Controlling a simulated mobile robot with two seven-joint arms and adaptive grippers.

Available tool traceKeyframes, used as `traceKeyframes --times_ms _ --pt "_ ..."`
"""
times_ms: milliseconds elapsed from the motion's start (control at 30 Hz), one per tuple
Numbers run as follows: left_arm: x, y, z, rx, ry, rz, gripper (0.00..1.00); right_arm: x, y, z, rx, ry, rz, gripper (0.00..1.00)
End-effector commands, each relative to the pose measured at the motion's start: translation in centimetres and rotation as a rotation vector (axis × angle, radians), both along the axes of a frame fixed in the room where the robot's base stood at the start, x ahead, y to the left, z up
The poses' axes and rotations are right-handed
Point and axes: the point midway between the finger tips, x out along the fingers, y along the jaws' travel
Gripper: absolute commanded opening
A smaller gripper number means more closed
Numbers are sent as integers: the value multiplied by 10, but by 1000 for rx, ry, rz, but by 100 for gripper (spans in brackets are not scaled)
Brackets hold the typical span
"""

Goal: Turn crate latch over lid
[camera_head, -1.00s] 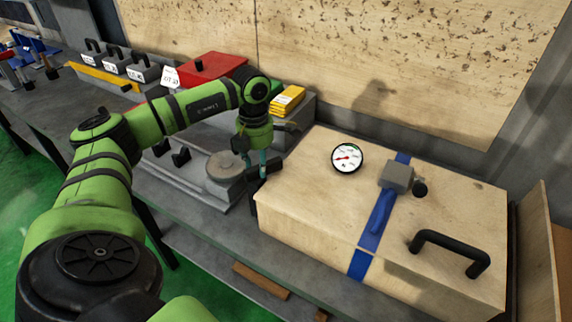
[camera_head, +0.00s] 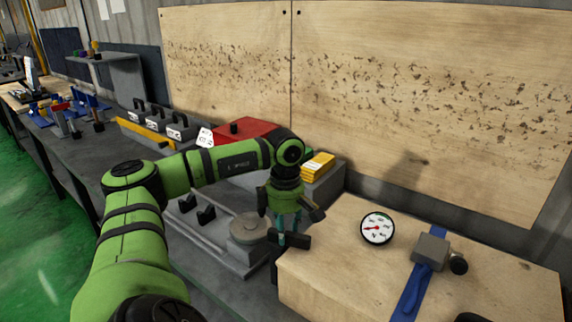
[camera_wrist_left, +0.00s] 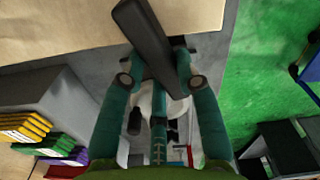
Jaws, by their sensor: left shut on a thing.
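The wooden crate with its pale lid (camera_head: 330,262) stands at the lower right of the head view. A black bar, which looks like the crate latch (camera_head: 296,240), is at the lid's left corner. My left gripper (camera_head: 283,236) points down there and is shut on this bar. In the left wrist view the black latch (camera_wrist_left: 146,38) runs slantwise between the fingers of my left gripper (camera_wrist_left: 160,82), its upper end over the pale wood. Its pivot is hidden. My right gripper does not show in either view.
The lid carries a round gauge (camera_head: 377,228), a blue strap (camera_head: 413,292) and a grey block (camera_head: 430,251). A grey machine with a round disc (camera_head: 247,229) stands just left of my gripper. Yellow boxes (camera_head: 318,166) and a red box (camera_head: 240,133) lie behind.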

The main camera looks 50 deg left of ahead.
Motion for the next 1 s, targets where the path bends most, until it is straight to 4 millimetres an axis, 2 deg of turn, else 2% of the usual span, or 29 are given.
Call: traceKeyframes --times_ms 600,633,667,1000 --pt "0 -1 -1 -2 0 -39 0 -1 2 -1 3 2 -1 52" --pt "0 -1 -1 -2 0 -39 44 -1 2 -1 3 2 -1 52" --pt "0 -1 -1 -2 0 -39 56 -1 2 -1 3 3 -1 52" --pt "0 -1 0 -1 -1 -38 57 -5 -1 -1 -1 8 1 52"
